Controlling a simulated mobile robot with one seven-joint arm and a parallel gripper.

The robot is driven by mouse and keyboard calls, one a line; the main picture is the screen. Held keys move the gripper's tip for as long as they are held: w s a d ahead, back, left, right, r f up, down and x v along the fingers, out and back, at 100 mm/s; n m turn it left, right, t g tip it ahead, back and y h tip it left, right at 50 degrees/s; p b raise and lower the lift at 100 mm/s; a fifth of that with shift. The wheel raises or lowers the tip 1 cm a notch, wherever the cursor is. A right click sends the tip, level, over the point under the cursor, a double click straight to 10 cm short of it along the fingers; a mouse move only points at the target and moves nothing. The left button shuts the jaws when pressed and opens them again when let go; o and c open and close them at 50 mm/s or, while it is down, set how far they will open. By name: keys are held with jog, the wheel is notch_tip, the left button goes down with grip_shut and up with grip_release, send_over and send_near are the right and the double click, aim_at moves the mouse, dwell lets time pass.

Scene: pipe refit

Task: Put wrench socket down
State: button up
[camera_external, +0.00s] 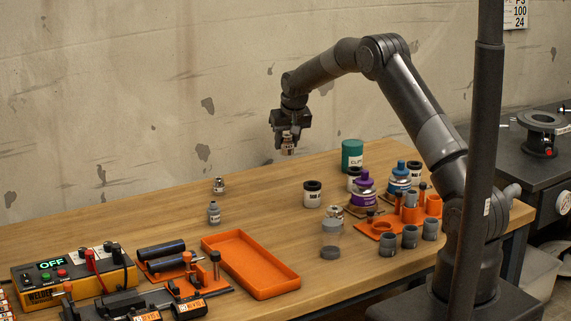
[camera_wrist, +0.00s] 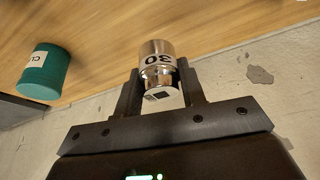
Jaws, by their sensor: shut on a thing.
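My gripper (camera_external: 288,137) is shut on a shiny metal wrench socket (camera_external: 288,149) and holds it in the air above the back of the wooden table (camera_external: 120,240). In the wrist view the socket (camera_wrist: 158,66) sits between the two dark fingers (camera_wrist: 160,88). The number 30 shows on its side, and a square hole shows in its near end. Two more socket-like pieces stand on the table to the lower left of my gripper: a small metal one (camera_external: 219,186) and a greyer one (camera_external: 214,212).
An orange tray (camera_external: 284,292) lies at the front, empty. Welder box (camera_external: 70,277) and clamps are at front left. The back-left table is clear; a wall stands behind.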

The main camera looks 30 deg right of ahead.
jog(key=w+a+f, duration=0.1)
jog(key=a, duration=0.1)
jog(key=w+a+f, duration=0.1)
jog(key=a+f, duration=0.1)
jog(key=a, duration=0.1)
jog(key=w+a+f, duration=0.2)
jog(key=shift+a+f, duration=0.15)
jog(key=shift+a, duration=0.25)
jog(key=shift+f, duration=2)
jog(key=o, duration=1.1)
jog(key=shift+f, duration=0.15)
